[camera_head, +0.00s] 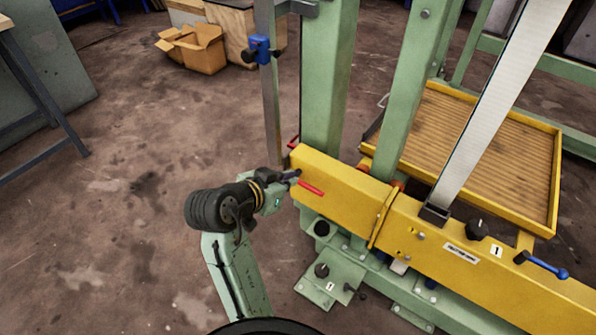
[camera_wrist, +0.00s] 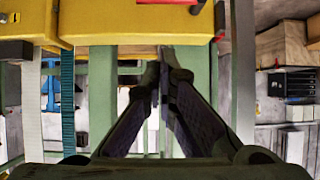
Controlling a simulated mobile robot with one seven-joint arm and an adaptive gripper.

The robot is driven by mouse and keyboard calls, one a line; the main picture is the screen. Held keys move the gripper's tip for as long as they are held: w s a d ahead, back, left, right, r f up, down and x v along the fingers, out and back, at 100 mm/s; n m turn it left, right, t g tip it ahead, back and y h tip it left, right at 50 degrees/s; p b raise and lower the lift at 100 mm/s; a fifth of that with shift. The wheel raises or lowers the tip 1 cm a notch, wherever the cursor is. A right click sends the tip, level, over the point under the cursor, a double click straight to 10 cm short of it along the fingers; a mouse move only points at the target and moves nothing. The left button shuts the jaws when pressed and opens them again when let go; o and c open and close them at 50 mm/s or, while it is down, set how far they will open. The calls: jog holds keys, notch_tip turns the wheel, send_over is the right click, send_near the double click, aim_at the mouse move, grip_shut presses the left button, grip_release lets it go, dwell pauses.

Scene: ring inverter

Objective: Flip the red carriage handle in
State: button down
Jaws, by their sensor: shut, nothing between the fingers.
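The red carriage handle (camera_head: 311,188) is a short red bar at the left end of the yellow carriage beam (camera_head: 340,185). It sticks out from the beam's front side. In the wrist view a red bar (camera_wrist: 168,2) is cut off by the top edge, on the yellow surface. My gripper (camera_head: 293,176) is at the beam's left end, close beside the handle. In the wrist view my gripper (camera_wrist: 160,64) has its fingertips together with nothing between them, below the red bar in the picture. I cannot tell whether it touches the beam.
A second red part (camera_head: 294,140) shows behind the beam's left end. Green uprights (camera_head: 328,80) stand behind the beam. A blue-handled lever (camera_head: 548,267) and a black knob (camera_head: 477,229) are farther right. A cardboard box (camera_head: 198,52) lies at the back.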

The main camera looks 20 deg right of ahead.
jog(key=shift+s+d+f+g, duration=0.2)
jog(key=shift+s+d+g, duration=0.05)
jog(key=shift+g, duration=0.05)
jog(key=a+f+p+x, duration=0.1)
jog(key=f+x, duration=0.1)
jog(key=x, duration=1.1)
jog(key=shift+s+a, duration=0.2)
jog(key=shift+s, duration=0.25)
jog(key=shift+f, duration=0.2)
